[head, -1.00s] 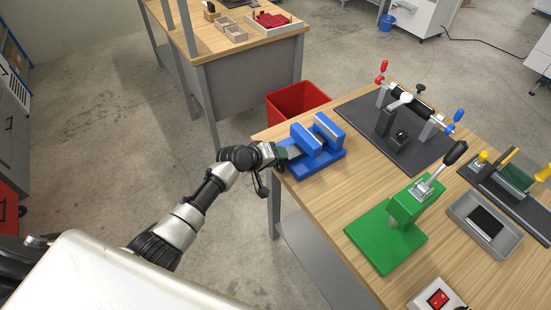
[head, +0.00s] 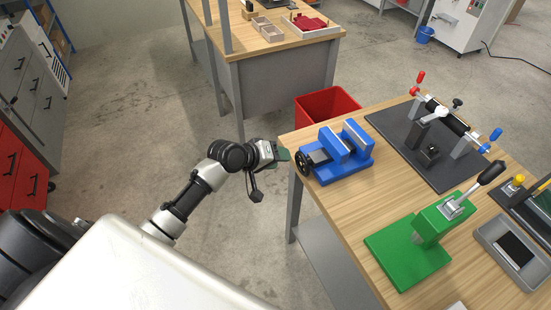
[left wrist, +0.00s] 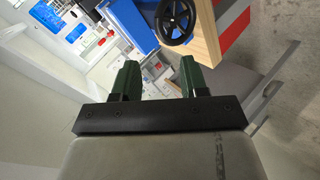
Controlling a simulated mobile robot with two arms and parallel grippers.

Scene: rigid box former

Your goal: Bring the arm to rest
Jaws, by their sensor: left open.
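My left gripper (head: 281,155) is in the head view, just left of the near left corner of the wooden workbench (head: 345,217). It holds nothing. In the left wrist view its two dark green fingers (left wrist: 158,78) stand apart with a clear gap between them. The blue vise (head: 341,155) sits on the bench corner to the right of the gripper, apart from it. Its black handwheel (head: 303,164) faces the gripper and also shows in the left wrist view (left wrist: 175,20). My right gripper is in neither view.
A green lever press (head: 420,240) and a dark fixture plate (head: 425,150) stand on the bench. A red bin (head: 327,105) is on the floor behind it. Another table (head: 275,45) stands at the back. Grey and red drawer cabinets (head: 25,130) are at far left. Open floor surrounds my left arm.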

